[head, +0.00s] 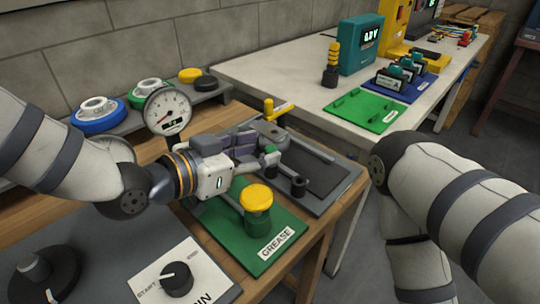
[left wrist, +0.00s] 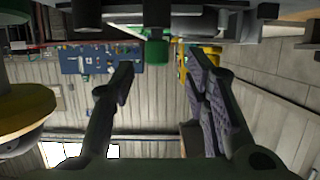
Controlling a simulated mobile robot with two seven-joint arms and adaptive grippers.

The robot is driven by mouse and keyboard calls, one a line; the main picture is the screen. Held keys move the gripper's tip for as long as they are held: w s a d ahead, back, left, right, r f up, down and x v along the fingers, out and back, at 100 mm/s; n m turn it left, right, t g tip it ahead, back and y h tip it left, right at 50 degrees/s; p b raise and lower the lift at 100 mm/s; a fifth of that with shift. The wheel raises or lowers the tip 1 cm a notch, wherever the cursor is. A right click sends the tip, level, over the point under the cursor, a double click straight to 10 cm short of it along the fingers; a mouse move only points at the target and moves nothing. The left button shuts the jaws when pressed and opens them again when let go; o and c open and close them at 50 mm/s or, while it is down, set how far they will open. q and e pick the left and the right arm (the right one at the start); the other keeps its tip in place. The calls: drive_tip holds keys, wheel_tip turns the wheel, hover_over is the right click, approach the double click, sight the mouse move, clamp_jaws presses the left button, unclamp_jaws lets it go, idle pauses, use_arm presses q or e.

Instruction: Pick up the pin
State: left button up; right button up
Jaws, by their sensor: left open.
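A small green-ended piece (head: 269,151), which may be the pin, shows just at the fingers of my left gripper (head: 258,150) in the head view. In the left wrist view a green round end (left wrist: 156,51) is centred between the two spread fingertips of the left gripper (left wrist: 160,70), at or just beyond them. The fingers are open, with a gap on both sides of it. Its other end is hidden. A yellow T-shaped handle (head: 276,109) stands just behind the gripper. My right gripper is out of view; only its arm shows.
A green GREASE board (head: 277,247) with a yellow-capped post (head: 256,198) lies just below the left gripper. A grey tray (head: 335,178) is to the right. A dial gauge (head: 167,111) stands behind the wrist. A white table (head: 290,66) is farther back.

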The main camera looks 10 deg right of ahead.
sight(267, 150)
use_arm(q)
drive_tip(key=x, duration=0.4)
drive_tip(key=shift+s+f, duration=0.2)
clamp_jaws()
